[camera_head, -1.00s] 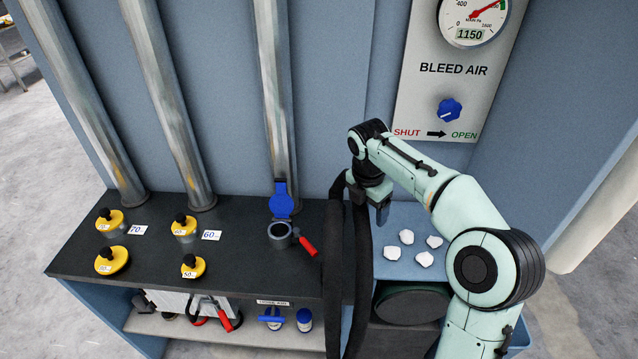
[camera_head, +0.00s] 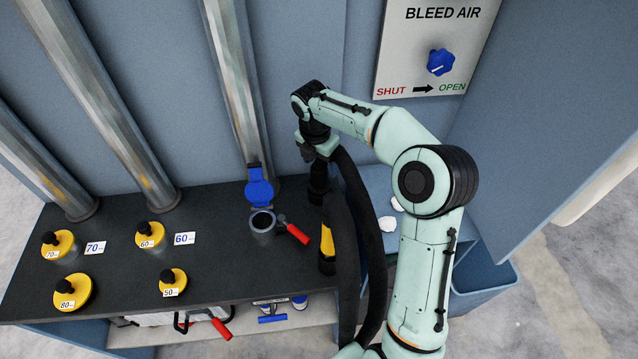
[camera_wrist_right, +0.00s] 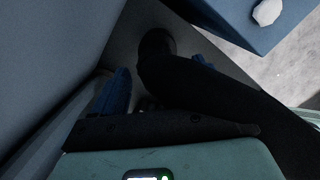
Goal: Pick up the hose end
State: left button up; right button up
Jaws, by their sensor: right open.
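A thick black hose (camera_head: 368,235) hangs in a loop at the right end of the dark bench. A black upright piece with a yellow patch (camera_head: 327,242) stands beside it; I cannot tell whether this is the hose end. My right gripper (camera_head: 314,153) is open, pointing down at the top of the hose and partly hidden by it. In the right wrist view the dark hose (camera_wrist_right: 215,95) runs off to the lower right from a dark rounded top (camera_wrist_right: 156,42), just beyond the gripper (camera_wrist_right: 160,80). Contact is too dark to judge. My left gripper is out of view.
A grey port (camera_head: 263,226) with an open blue lid (camera_head: 261,188) and red handle (camera_head: 293,232) is left of the hose. Yellow-capped weights (camera_head: 72,291) stand further left on the bench (camera_head: 215,262). The blue wall and bleed-air panel (camera_head: 420,60) are behind.

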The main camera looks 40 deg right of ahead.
aim_at(319, 182)
jog(key=shift+w+f, duration=0.15)
jog(key=shift+f, duration=0.45)
jog(key=f, duration=0.5)
jog(key=shift+w+d, duration=0.2)
jog(key=shift+w, duration=0.05)
jog(key=shift+r, duration=0.1)
jog(key=c, duration=1.2)
jog(key=shift+c, duration=0.2)
